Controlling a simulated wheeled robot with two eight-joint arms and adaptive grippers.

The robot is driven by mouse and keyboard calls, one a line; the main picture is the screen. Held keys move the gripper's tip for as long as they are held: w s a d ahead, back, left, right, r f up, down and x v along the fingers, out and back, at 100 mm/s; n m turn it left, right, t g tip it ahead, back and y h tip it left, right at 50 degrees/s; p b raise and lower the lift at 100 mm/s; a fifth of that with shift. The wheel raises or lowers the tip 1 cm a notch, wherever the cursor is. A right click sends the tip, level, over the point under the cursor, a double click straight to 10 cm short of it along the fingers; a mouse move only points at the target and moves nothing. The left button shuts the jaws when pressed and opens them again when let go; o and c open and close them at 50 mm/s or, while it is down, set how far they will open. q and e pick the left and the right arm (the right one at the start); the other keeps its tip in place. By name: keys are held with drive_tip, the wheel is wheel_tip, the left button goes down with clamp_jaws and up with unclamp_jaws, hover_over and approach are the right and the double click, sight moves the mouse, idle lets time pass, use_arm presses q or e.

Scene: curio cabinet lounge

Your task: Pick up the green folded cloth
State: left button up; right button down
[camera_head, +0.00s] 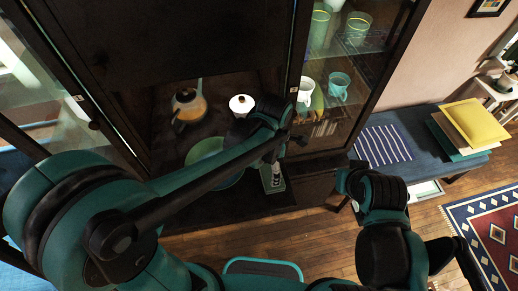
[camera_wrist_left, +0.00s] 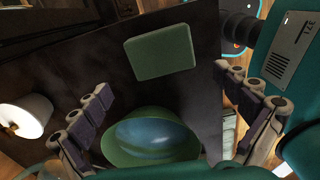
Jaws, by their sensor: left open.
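The green folded cloth (camera_wrist_left: 161,53) lies flat on the dark cabinet shelf in the left wrist view, a plain rectangle. In the head view the cloth (camera_head: 268,187) shows in part beneath my left gripper (camera_head: 275,167), near the shelf's front edge. My left gripper is open in the left wrist view (camera_wrist_left: 163,80), with its fingers spread wide and nothing between them. It is above the shelf, apart from the cloth. My right arm shows at the right of the head view, but I cannot make out its gripper.
A green bowl (camera_wrist_left: 152,137) with a blue inside sits next to the cloth; the bowl (camera_head: 205,150) is partly behind my arm. A white lidded pot (camera_head: 241,104) and a yellow kettle (camera_head: 188,104) stand farther back. A glass-doored section with cups is at the right.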

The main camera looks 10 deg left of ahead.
sight(265, 171)
use_arm(q)
drive_tip(key=shift+w+d+n, duration=0.1)
drive_tip(key=shift+w+n, duration=0.05)
drive_tip(key=shift+n, duration=0.15)
drive_tip(key=shift+f, duration=0.3)
drive_tip(key=f, duration=0.4)
drive_tip(key=f+b, duration=0.1)
drive_tip(key=f, duration=0.2)
drive_tip(key=shift+d, duration=0.3)
drive_tip(key=c, duration=1)
